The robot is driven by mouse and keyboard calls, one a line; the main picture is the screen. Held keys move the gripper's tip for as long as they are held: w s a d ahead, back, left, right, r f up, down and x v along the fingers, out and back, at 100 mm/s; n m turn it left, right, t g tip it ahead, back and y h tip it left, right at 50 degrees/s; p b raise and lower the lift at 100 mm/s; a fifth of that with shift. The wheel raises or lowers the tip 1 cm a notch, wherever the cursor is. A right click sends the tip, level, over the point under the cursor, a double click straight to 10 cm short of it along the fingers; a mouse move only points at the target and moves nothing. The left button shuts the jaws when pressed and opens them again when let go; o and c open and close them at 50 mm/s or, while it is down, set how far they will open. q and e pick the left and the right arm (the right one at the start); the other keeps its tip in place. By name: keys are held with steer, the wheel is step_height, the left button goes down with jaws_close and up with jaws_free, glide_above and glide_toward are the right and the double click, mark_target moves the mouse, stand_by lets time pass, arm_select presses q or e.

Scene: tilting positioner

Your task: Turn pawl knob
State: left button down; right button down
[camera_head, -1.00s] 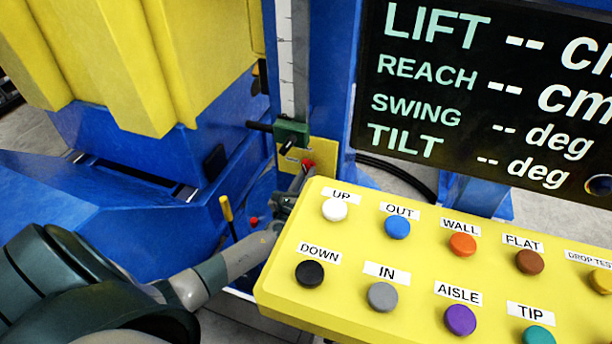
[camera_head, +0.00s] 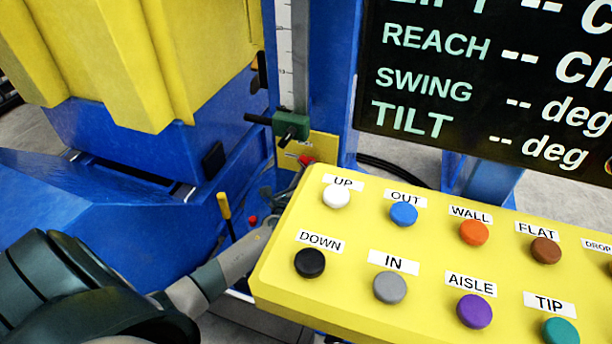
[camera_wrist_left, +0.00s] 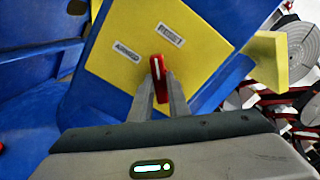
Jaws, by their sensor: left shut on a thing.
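The red pawl knob (camera_wrist_left: 158,78) sits on a yellow plate (camera_wrist_left: 195,75) with a RESET label at upper right and an ARMED label at left. In the left wrist view the knob stands nearly upright in the picture, its upper end between the two labels. My left gripper (camera_wrist_left: 160,92) is shut on it, one finger on each side. In the head view the knob (camera_head: 306,159) shows small behind the button panel's corner, with my left gripper (camera_head: 299,170) at it, partly hidden by the panel. My right gripper is out of view.
The yellow button panel (camera_head: 275,265) stands close to the right of my left arm. A green block with black handles (camera_head: 291,125) sits on the scale just above the plate. A yellow-handled lever (camera_head: 224,207) stands left of my gripper. A black display (camera_head: 450,60) is behind.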

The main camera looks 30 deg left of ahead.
arm_select(q)
steer(key=shift+n+b, duration=1.45)
steer(key=shift+n, duration=3.35)
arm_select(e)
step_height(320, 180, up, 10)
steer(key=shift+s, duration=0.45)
arm_select(q)
steer(key=c, duration=1.7)
jaws_free()
steer(key=shift+v, duration=8.75)
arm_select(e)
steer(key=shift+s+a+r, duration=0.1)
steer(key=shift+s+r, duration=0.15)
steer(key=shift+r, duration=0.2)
arm_select(q)
steer(key=shift+w, duration=0.1)
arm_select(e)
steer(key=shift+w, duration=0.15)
